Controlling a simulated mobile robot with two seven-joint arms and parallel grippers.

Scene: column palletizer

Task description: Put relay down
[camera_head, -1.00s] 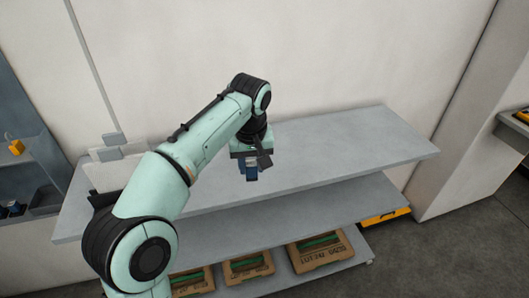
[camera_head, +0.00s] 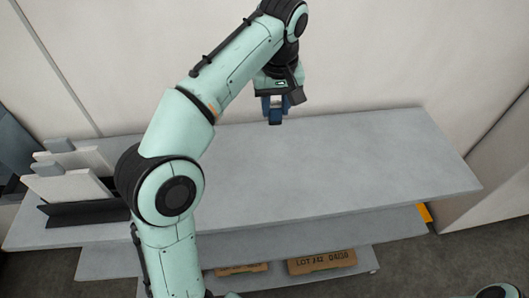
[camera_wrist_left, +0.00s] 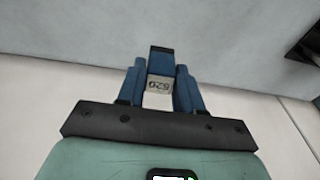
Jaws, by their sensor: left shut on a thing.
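My left gripper (camera_head: 275,103) is shut on the relay (camera_head: 275,116), a small dark blue block, and holds it near the back edge of the grey shelf top (camera_head: 330,170). I cannot tell from the head view how high above the shelf it is. In the left wrist view, the relay (camera_wrist_left: 160,62) sits between the two blue fingers (camera_wrist_left: 160,88). It has a blue end and a pale face with a printed number that looks like 520, upside down. My right gripper is not in view.
White panels with grey tabs (camera_head: 75,170) stand in a black holder (camera_head: 85,212) at the shelf's left end. Cardboard boxes (camera_head: 322,262) sit on a lower level. The middle and right of the shelf top are clear. A pale wall (camera_head: 400,60) rises behind.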

